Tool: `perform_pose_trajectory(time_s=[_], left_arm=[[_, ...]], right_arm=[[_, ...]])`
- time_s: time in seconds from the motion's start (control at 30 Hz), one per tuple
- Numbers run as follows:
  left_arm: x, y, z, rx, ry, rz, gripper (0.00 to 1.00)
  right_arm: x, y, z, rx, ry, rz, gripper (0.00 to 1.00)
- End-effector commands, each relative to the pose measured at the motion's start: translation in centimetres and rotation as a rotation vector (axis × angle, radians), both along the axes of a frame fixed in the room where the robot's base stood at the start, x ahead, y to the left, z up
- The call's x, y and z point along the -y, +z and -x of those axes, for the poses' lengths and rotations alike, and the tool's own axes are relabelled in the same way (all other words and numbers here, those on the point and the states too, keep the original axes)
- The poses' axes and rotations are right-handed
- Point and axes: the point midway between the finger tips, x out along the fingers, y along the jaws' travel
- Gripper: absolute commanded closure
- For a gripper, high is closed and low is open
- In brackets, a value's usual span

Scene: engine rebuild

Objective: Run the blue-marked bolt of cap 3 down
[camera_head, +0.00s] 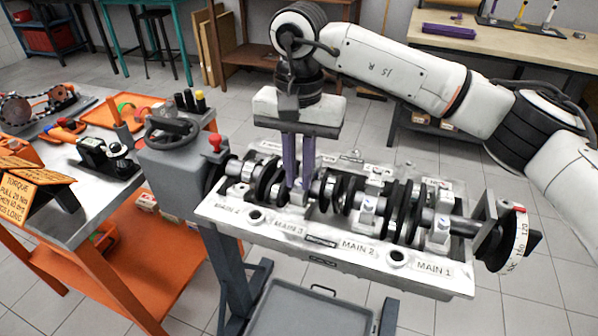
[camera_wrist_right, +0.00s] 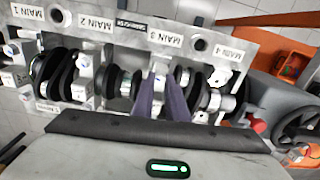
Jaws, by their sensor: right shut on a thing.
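My right gripper (camera_head: 299,184) reaches straight down onto the main bearing cap 3 (camera_head: 300,197), behind the MAIN 3 label (camera_head: 288,229). Its two purple fingers are closed together around a bolt at the cap; the bolt is mostly hidden between the fingertips. In the right wrist view the fingers (camera_wrist_right: 163,92) end at the pale cap (camera_wrist_right: 161,68) below the MAIN 3 label. My left gripper is not in view.
The crankshaft (camera_head: 340,190) lies along the engine block (camera_head: 330,250), with other caps and upright bolts beside it. A degree wheel (camera_head: 514,240) is at its right end. A grey housing with a red knob (camera_head: 215,141) stands left. An orange-shelved tool bench (camera_head: 130,260) is further left.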

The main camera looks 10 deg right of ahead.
Motion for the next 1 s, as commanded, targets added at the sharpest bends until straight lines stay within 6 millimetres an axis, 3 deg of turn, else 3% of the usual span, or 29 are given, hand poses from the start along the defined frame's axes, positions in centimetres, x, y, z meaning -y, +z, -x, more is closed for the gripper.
perform_pose_trajectory(time_s=[1.0], left_arm=[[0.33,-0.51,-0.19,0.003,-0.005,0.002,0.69]], right_arm=[[0.06,0.27,-0.15,0.004,-0.966,-0.004,1.0]])
